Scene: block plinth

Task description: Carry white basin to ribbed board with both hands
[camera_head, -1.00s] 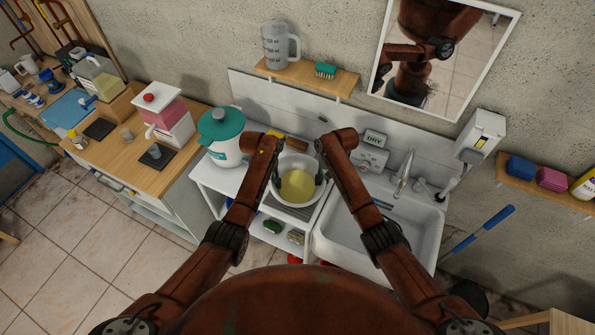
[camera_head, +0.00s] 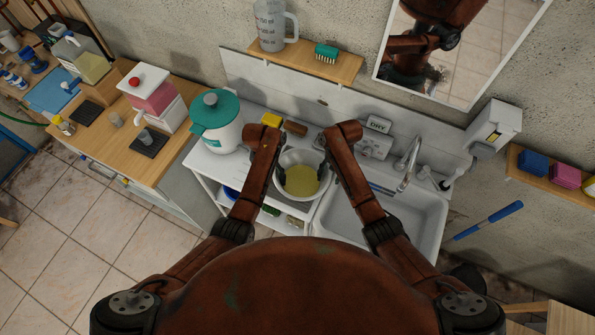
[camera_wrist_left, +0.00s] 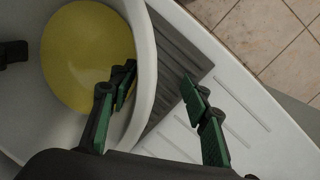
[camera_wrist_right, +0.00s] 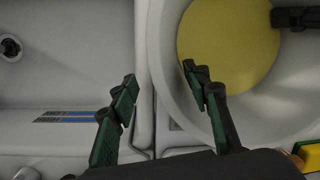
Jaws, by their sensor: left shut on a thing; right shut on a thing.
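The white basin (camera_head: 304,156), with a round yellow bottom, is upright between my two hands, just left of the sink. My left gripper (camera_head: 280,177) is shut on its left rim; in the left wrist view one finger is inside and one outside the wall (camera_wrist_left: 146,75). My right gripper (camera_head: 325,170) is shut on the opposite rim, with the wall (camera_wrist_right: 160,60) between its fingers. The dark grey ribbed board (camera_wrist_left: 178,62) shows beside and under the basin; most of it is hidden. I cannot tell whether the basin touches it.
The sink (camera_head: 370,215) is close on the right. A teal-lidded white jug (camera_head: 216,122) stands left on the counter. A yellow sponge (camera_head: 271,120) and a wooden-handled thing (camera_head: 296,128) lie behind the basin. A tap (camera_head: 410,160) rises behind the sink.

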